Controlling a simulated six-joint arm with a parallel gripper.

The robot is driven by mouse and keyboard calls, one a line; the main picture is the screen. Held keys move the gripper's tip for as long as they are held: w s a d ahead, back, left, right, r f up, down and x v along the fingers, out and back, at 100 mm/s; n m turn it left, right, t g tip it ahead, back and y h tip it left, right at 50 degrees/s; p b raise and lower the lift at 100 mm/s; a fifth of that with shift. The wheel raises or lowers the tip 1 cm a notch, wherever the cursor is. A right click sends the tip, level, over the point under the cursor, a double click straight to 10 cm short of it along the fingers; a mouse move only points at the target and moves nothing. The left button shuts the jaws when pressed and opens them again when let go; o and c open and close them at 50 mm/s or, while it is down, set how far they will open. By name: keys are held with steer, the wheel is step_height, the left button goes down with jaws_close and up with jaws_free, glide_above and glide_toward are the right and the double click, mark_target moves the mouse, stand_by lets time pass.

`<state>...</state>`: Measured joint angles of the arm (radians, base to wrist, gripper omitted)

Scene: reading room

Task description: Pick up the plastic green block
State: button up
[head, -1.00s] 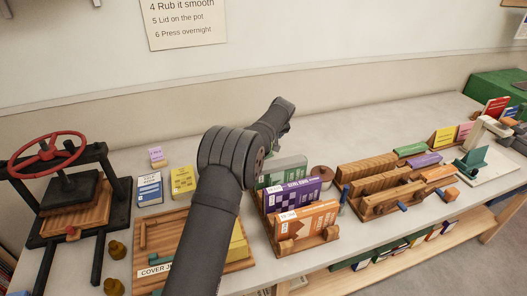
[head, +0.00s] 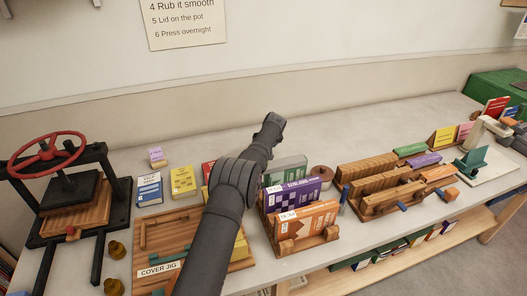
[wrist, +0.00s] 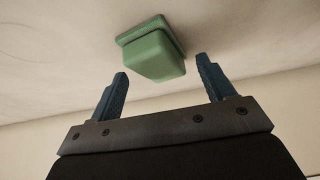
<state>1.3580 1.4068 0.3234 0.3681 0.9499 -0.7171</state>
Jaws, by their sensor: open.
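The green block (wrist: 155,52), with a wider base and a rounded body, shows in the wrist view on a pale surface. It is just beyond the fingertips and roughly centred between them. My gripper (wrist: 161,66) is open, its two blue fingers apart with nothing between them. A gap seems to remain between the fingers and the block. In the head view my arm reaches across the bench toward the wall, and I cannot make out the block or the fingers there.
The wooden cover jig (head: 148,217) lies beside my arm. An orange book (head: 306,222) and a purple book (head: 299,195) stand in a rack to its right. A press with a red wheel (head: 45,147) stands left. The back strip of the bench (head: 345,130) is clear.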

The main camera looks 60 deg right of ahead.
steer(key=shift+w+d+f, duration=0.15)
steer(key=shift+w+f, duration=0.05)
steer(key=shift+f, duration=0.1)
steer(key=shift+c, duration=0.4)
steer(key=c, duration=1.1)
